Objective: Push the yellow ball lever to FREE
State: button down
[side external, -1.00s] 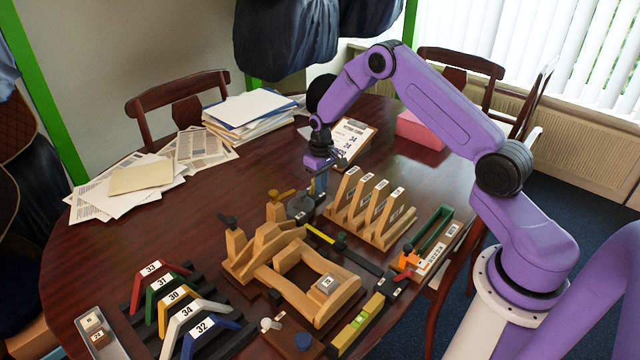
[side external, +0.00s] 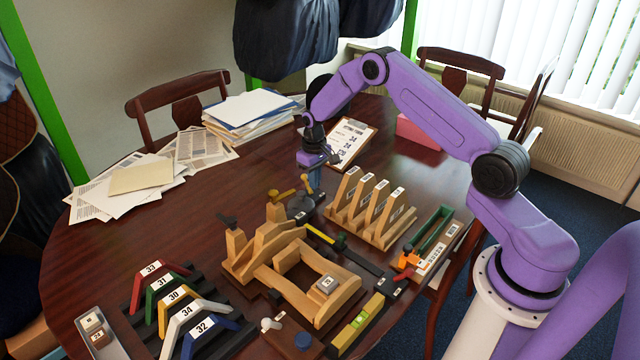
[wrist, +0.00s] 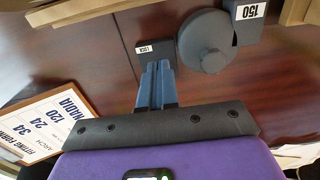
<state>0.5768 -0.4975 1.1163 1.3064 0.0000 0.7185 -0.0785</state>
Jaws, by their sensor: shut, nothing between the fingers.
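My gripper (side external: 315,186) is shut and empty, pointing down beside a dark grey round fitting (side external: 300,205) behind the wooden frame. A short yellow lever (side external: 307,184) shows just left of my fingers; I cannot tell whether they touch. A second yellow-brown bar (side external: 282,196) lies further left. In the wrist view my shut fingers (wrist: 158,72) reach a dark plate labelled LOCK (wrist: 150,50). The round grey disc (wrist: 203,40) is right of them. No yellow lever and no FREE label can be made out in the wrist view.
The wooden frame (side external: 262,248) stands in front, and a rack of numbered wooden pieces (side external: 372,235) stands to the right. A clipboard (side external: 350,145) lies behind my gripper. A block labelled 150 (wrist: 246,22) adjoins the disc.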

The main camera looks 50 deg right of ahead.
jog(key=shift+s, duration=0.15)
jog(key=shift+s, duration=0.45)
notch_tip(320, 180, up, 7)
dwell(0.9)
